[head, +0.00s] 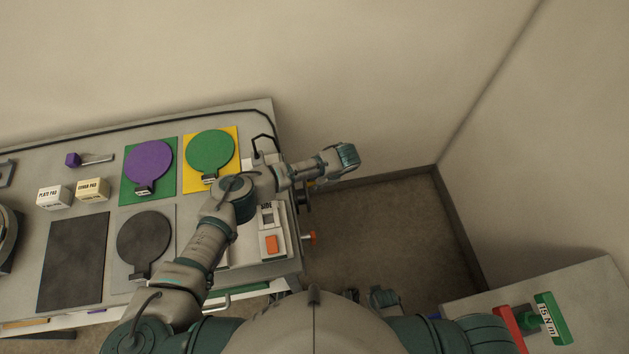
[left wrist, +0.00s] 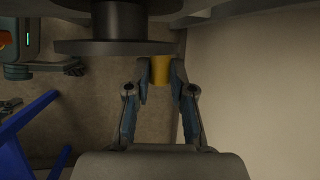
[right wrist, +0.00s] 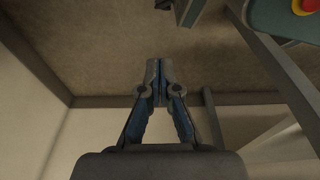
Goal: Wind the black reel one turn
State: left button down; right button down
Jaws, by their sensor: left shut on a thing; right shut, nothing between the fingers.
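The black reel shows in the left wrist view as a dark round flange (left wrist: 118,47) on a thick hub. A yellow handle (left wrist: 160,66) stands beside the flange in that picture. My left gripper (left wrist: 160,82) is shut on the yellow handle, with one finger on each side of it. In the head view the reel (head: 304,199) is only a small dark piece at the cart's right side, mostly hidden by my left arm. My right gripper (right wrist: 163,76) is shut and empty, its fingertips together, with floor beyond it.
The cart top (head: 190,245) holds a purple paddle (head: 149,161), a green paddle (head: 210,152), a dark paddle (head: 143,238) and small labelled boxes. An orange knob (head: 309,237) sticks out of its right side. A grey table (head: 590,285) stands at lower right. The floor (head: 375,225) between is clear.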

pick_arm(q)
jog(key=shift+r+p, duration=0.1)
jog(key=shift+p, duration=0.2)
pick_arm(e)
jog(key=shift+s+d+f, duration=0.1)
jog(key=shift+s+f, duration=0.3)
jog(key=shift+f, duration=0.2)
jog(key=shift+s+f, duration=0.4)
jog(key=shift+f, duration=0.15)
pick_arm(q)
jog(key=c, duration=1)
grip_release()
jog(key=v, duration=1.1)
jog(key=shift+s+d+r, duration=0.2)
jog(key=shift+d+r, duration=0.1)
